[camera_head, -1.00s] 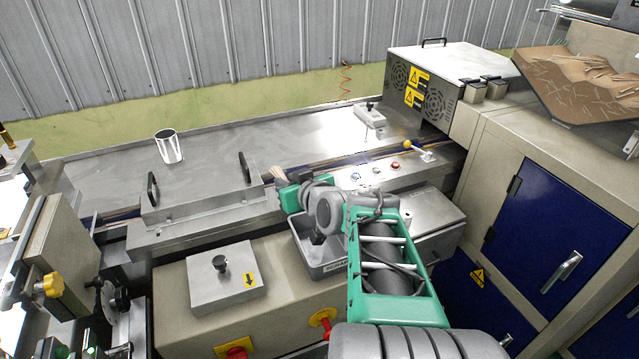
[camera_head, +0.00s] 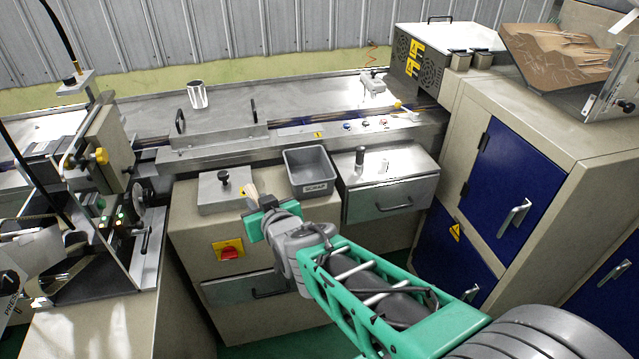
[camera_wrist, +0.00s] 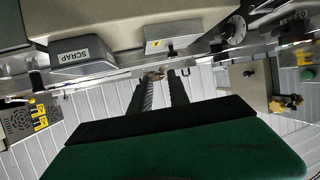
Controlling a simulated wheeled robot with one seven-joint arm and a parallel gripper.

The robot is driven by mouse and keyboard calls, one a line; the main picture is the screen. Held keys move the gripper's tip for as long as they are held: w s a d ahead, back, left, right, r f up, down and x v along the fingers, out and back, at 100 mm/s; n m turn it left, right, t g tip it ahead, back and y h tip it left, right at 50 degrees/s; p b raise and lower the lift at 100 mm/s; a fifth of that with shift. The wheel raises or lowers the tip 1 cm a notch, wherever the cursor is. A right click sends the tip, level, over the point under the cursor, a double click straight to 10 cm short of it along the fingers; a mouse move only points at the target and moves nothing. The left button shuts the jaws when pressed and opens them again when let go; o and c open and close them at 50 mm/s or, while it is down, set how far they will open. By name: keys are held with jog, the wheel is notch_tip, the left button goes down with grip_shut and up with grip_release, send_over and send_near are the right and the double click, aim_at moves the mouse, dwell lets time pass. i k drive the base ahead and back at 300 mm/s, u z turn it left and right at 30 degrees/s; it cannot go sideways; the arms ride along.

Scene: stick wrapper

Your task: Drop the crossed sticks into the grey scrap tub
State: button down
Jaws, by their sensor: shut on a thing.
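The grey scrap tub (camera_head: 311,184) with a SCRAP label stands on the front of the machine, its open top facing up. Its visible inside looks empty. It also shows in the wrist view (camera_wrist: 85,68) at upper left. My gripper (camera_head: 252,203) is left of the tub and apart from it in the head view. It is shut on the crossed sticks (camera_head: 248,190), a small pale tan bundle poking out beyond the fingers. In the wrist view the sticks (camera_wrist: 157,75) show as a small tan patch between the dark fingertips; how they cross is too small to tell.
A grey plate with a black knob (camera_head: 224,190) lies left of the tub. A metal drawer box (camera_head: 390,185) stands right of it. A low metal cover with handles (camera_head: 218,135) is behind. A white-and-dark cup (camera_head: 197,95) stands farther back. Blue-doored cabinets (camera_head: 510,200) are at right.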

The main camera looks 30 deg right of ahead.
aim_at(314, 178)
jog(key=z, duration=1.05)
jog(key=i, duration=0.6)
jog(key=u, duration=1.75)
